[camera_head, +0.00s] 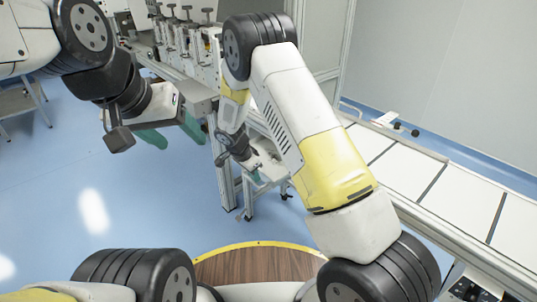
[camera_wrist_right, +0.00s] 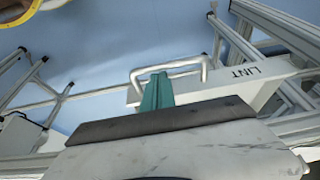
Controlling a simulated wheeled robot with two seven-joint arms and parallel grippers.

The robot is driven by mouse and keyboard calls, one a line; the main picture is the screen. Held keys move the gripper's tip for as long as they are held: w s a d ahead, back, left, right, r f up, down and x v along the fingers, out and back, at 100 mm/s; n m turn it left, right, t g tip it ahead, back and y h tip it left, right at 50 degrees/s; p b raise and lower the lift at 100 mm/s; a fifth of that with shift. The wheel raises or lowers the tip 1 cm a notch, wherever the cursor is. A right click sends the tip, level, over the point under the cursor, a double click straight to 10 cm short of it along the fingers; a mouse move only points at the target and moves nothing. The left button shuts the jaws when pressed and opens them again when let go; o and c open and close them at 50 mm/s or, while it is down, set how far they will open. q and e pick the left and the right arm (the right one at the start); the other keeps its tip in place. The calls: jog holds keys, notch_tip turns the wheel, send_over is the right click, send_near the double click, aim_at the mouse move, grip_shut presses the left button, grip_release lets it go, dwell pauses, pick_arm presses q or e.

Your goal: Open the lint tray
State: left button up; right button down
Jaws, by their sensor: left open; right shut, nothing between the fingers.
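In the right wrist view, the lint tray (camera_wrist_right: 268,72) is a pale metal box marked "LINT". A silver bar handle (camera_wrist_right: 192,63) stands out from its front. My right gripper (camera_wrist_right: 157,82) is shut and empty, its teal fingertips overlapping the handle in the picture. I cannot tell whether they touch it. In the head view, my right gripper (camera_head: 263,174) is low beside the machine frame, and my own arm hides much of the tray area. My left gripper (camera_head: 172,133) is open and empty above the blue floor, left of the machine.
The machine frame (camera_head: 222,160) has metal legs close to my right gripper. A conveyor with white panels (camera_head: 410,172) runs along the right. A small table (camera_head: 20,100) stands far left. The blue floor (camera_head: 130,200) between is clear.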

jog(key=s+a, duration=0.4)
jog(key=a, duration=0.1)
jog(key=shift+s+a, duration=0.25)
jog(key=shift+a, duration=0.1)
